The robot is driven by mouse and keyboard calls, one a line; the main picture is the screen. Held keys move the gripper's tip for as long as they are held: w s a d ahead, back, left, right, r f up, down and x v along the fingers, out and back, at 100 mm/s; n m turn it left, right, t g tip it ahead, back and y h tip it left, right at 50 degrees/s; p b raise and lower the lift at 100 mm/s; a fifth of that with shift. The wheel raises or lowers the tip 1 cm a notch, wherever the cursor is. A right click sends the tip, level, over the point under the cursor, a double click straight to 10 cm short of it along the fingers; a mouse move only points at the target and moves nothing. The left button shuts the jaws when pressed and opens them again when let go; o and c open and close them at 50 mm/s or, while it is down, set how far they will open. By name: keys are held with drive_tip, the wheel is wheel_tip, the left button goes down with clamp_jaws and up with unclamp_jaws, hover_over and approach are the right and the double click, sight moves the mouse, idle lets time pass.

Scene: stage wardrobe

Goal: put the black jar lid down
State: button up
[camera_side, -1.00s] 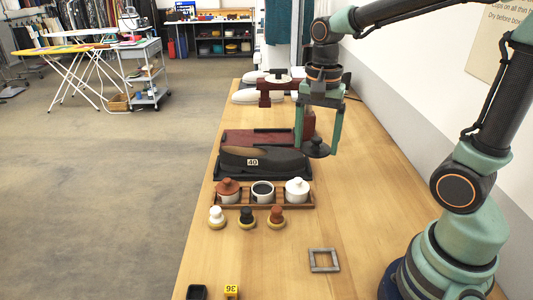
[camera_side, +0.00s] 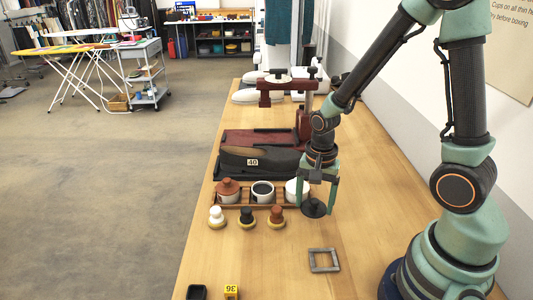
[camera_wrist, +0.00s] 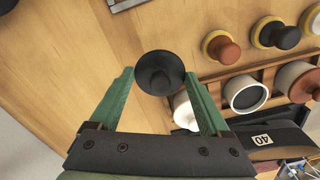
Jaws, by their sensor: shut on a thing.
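My gripper (camera_side: 315,208) is shut on the black jar lid (camera_side: 314,209), a dark disc with a knob. In the wrist view the lid (camera_wrist: 160,72) sits between the green fingertips (camera_wrist: 159,76). The lid is just right of the wooden rack's right end; I cannot tell whether it touches the table. In the rack (camera_side: 246,204) stand a jar with a brown lid (camera_side: 228,189), an open jar with a dark inside (camera_side: 263,191) and a white jar (camera_side: 293,188), partly hidden by my gripper. A grey square frame (camera_side: 323,261) lies nearer the camera.
Three knobbed pieces, white (camera_side: 217,215), black (camera_side: 247,215) and brown (camera_side: 276,215), stand in front of the rack. A dark shoe form marked 40 (camera_side: 262,163) lies behind it. A yellow 36 block (camera_side: 231,291) is at the near edge. Bare table (camera_side: 270,265) surrounds the grey frame.

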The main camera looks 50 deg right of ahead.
drive_tip(key=shift+f, duration=2)
drive_tip(key=shift+f, duration=0.1)
drive_tip(key=o, duration=1.2)
drive_tip(key=shift+c, duration=0.2)
wheel_tip(320, 180, up, 12)
drive_tip(key=shift+r, duration=0.15)
wheel_tip(320, 180, up, 7)
drive_tip(key=a+n+t, duration=0.1)
drive_tip(key=n+t, duration=0.2)
drive_tip(key=n, duration=0.3)
wheel_tip(320, 180, up, 4)
drive_tip(key=n+t, duration=0.2)
drive_tip(key=n, duration=0.4)
hover_over(314, 207)
drive_tip(key=a, duration=0.2)
drive_tip(key=shift+s+a+r+n+t, duration=0.1)
drive_tip(key=shift+s+r+n+t, duration=0.25)
drive_tip(key=shift+r+n, duration=0.4)
